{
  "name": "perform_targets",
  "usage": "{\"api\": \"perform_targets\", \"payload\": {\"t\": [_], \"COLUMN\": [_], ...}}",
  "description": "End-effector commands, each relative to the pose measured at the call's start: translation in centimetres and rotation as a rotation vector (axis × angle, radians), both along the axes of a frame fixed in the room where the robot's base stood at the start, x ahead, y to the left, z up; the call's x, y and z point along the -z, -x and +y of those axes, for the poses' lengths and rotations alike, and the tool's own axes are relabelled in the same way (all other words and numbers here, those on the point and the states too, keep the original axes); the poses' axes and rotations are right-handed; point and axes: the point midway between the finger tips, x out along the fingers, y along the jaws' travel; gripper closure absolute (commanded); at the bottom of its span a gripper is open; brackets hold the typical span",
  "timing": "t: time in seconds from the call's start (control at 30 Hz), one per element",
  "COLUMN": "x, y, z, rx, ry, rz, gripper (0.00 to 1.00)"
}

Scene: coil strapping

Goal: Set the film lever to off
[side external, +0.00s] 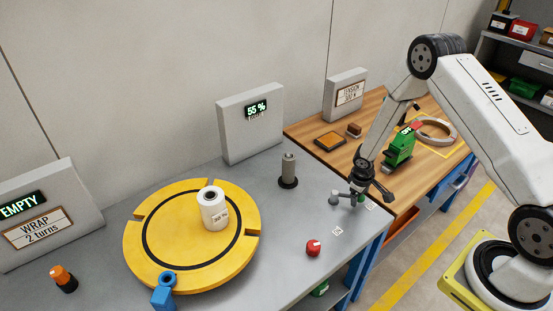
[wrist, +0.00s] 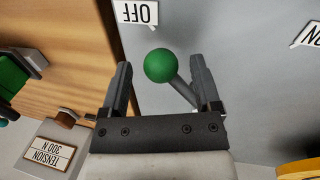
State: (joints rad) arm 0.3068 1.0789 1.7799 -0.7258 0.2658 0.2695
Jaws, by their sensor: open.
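The film lever has a green ball knob (wrist: 160,65) on a grey stem (wrist: 182,93). In the wrist view the knob sits between the two fingers of my gripper (wrist: 161,68), with a gap on each side. The stem runs down right toward the right finger, which hides its lower end. The OFF label (wrist: 136,12) is just beyond the knob; the ON label (wrist: 309,36) is far right. In the side view my gripper (side external: 362,189) is low over the lever (side external: 345,196) at the grey table's right edge and partly hides the knob.
A red knob (side external: 313,248) and a dark post with a grey cylinder (side external: 289,168) stand nearby on the grey table. A yellow turntable (side external: 150,245) carries a white roll (side external: 213,212). A green tool (side external: 399,150) lies on the wooden bench behind my gripper.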

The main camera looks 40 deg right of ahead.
Motion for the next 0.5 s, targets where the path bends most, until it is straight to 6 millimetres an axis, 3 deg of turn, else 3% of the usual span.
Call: {"api": "perform_targets", "payload": {"t": [0.5], "x": [-4.6], "y": [0.0], "z": [0.8], "rx": [-0.001], "ry": [0.002], "rz": [-0.003], "gripper": [0.19]}}
